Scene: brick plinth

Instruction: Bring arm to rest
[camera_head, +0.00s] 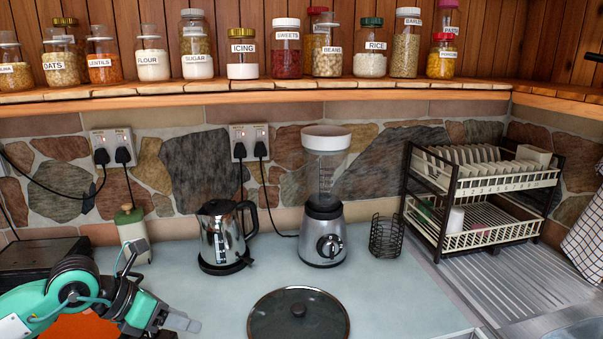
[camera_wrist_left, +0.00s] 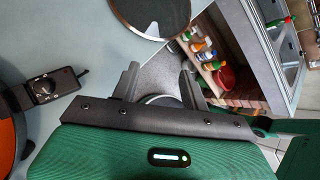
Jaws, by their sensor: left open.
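My left arm (camera_head: 75,298), green and grey, comes in from the lower left over the counter in the head view. My left gripper (camera_head: 178,324) is at its end, left of the glass lid (camera_head: 298,318). In the left wrist view the gripper (camera_wrist_left: 158,76) has its two dark fingers apart, with nothing held between them. A grey rounded shape shows behind the fingers; I cannot tell what it is. The glass lid shows at the top of that view (camera_wrist_left: 160,12). My right gripper is not in view.
A kettle (camera_head: 223,238), a blender (camera_head: 323,215), a wire holder (camera_head: 385,238) and a dish rack (camera_head: 480,200) stand along the back. The counter between kettle and lid is clear.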

